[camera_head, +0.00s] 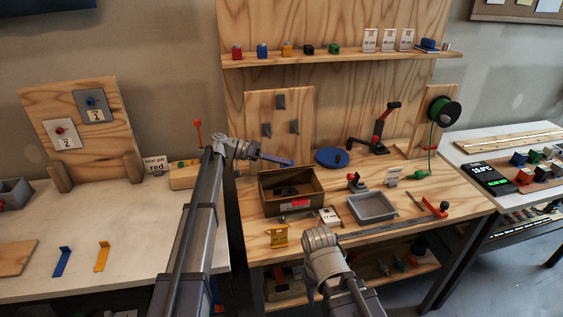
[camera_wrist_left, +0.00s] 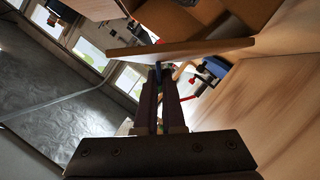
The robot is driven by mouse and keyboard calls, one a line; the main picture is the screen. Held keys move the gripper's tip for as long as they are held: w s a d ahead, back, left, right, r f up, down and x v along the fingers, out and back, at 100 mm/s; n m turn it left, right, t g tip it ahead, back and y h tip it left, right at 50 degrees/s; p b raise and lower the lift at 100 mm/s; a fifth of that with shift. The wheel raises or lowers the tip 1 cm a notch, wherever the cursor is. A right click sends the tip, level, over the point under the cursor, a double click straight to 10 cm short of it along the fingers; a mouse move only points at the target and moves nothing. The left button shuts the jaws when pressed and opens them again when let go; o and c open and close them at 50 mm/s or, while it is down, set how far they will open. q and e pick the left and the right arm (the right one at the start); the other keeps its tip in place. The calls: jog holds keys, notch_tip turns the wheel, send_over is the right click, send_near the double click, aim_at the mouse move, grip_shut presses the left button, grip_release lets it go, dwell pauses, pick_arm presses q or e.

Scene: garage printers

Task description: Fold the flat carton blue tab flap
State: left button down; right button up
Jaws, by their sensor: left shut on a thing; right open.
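The open brown carton (camera_head: 264,197) stands on the wooden bench, with dark contents inside and a red patch on its front. My left gripper (camera_head: 266,157) is above the carton's back left side. It is shut on a narrow blue piece, apparently the blue tab (camera_head: 287,163), which also shows at the fingertips in the left wrist view (camera_wrist_left: 158,68). A tan panel (camera_wrist_left: 190,47) lies across those fingertips; whether it belongs to the carton is unclear. My right gripper (camera_head: 311,282) is open, in front of the bench, its fingertips hardly distinguishable.
A grey tray (camera_head: 371,221), a yellow holder (camera_head: 278,238) and a small white card (camera_head: 330,216) stand near the carton. A blue disc (camera_head: 332,157) and a red-and-black arm tool (camera_head: 379,133) are behind. The left table has open room.

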pick_arm(q)
jog(key=shift+w+a+n+g+h+b, duration=0.15)
jog(key=shift+w+n+g+b, duration=0.05)
jog(key=shift+w+n+b, duration=0.25)
jog(key=shift+w+a+n+g+h+b, duration=0.1)
jog(key=shift+w+n+g+h+b, duration=0.15)
jog(key=shift+n, duration=0.2)
jog(key=shift+w+a+r+n+b, duration=0.15)
jog(key=shift+w+n+b, duration=0.2)
jog(key=shift+n, duration=0.35)
jog(key=c, duration=1)
grip_release()
